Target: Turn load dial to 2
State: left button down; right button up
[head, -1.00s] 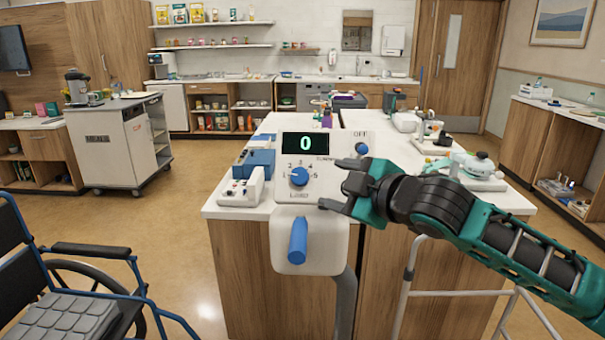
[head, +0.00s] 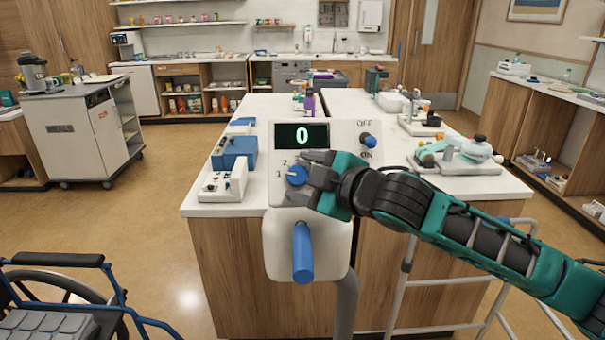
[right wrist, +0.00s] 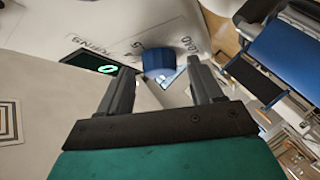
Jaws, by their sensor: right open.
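The load dial (head: 297,175) is a round blue knob on the front of a pale panel (head: 345,185). Its printed numbers are partly covered by my gripper, and I cannot read its pointer surely. The display (head: 301,136) above it reads a green 0. My right gripper (head: 301,178) is open, its fingers above and below the dial in the head view. In the right wrist view the blue dial (right wrist: 157,62) shows between the two fingertips; I cannot tell whether they touch it. My left gripper is not in view.
A blue OFF/ON switch (head: 368,140) sits at the panel's upper right, and a blue handle (head: 302,252) projects below the dial. A small white device (head: 224,186) and a blue box (head: 235,152) stand to the left. A walking frame (head: 400,295) and wheelchair (head: 70,300) are nearby.

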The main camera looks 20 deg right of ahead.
jog(key=shift+s, duration=0.1)
jog(key=shift+c, duration=0.6)
jog(key=c, duration=0.9)
jog(key=shift+f+m+t+h+b, duration=0.2)
jog(key=shift+m+t+h+b, duration=0.15)
jog(key=shift+m+b, duration=0.3)
jog(key=shift+a+f+m+t+h+b, duration=0.15)
jog(key=shift+m+t+h+b, duration=0.45)
jog(key=shift+m, duration=0.65)
jog(key=m+t+h+b, duration=0.1)
jog(key=m, duration=0.1)
jog(key=m+h+b, duration=0.1)
jog(key=m, duration=0.1)
jog(key=shift+s+a+t+h, duration=0.1)
jog(key=shift+a+t+h, duration=0.15)
jog(key=shift+t, duration=0.1)
jog(key=shift+m+h+b, duration=0.4)
jog(key=shift+m+h, duration=0.1)
jog(key=shift+m, duration=0.4)
